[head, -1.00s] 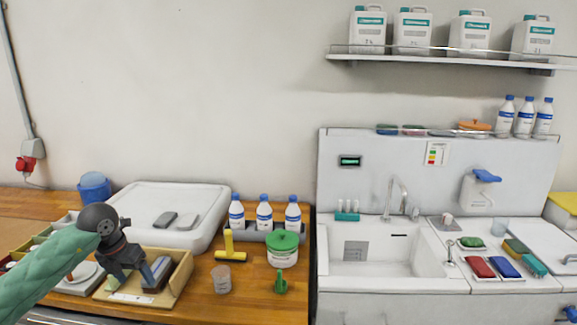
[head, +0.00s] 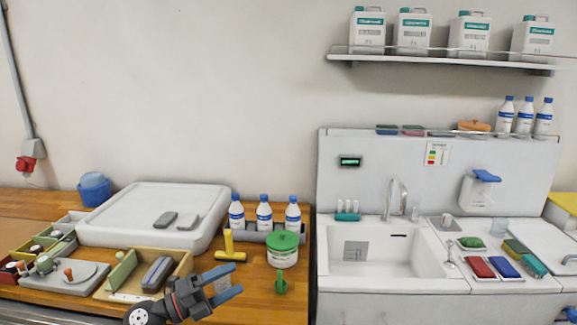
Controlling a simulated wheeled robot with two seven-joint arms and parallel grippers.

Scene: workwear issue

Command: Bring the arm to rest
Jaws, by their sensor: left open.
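My left gripper (head: 236,279) is low in the head view, at the front edge of the wooden counter (head: 255,308). Its two blue-grey fingers are apart and point right, with nothing seen between them. The gripper is just right of and in front of a wooden tray (head: 183,266) that holds a dark grey-blue block (head: 157,273) and a green piece (head: 122,268). Most of my left arm is below the picture. My right gripper is not in view.
A yellow T-shaped tool (head: 229,250), a green-lidded tub (head: 283,252) and a small green brush (head: 281,284) stand beyond and right of the gripper. Several blue-capped bottles (head: 264,213) stand behind. A sink (head: 380,262) is to the right. The counter's front right is clear.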

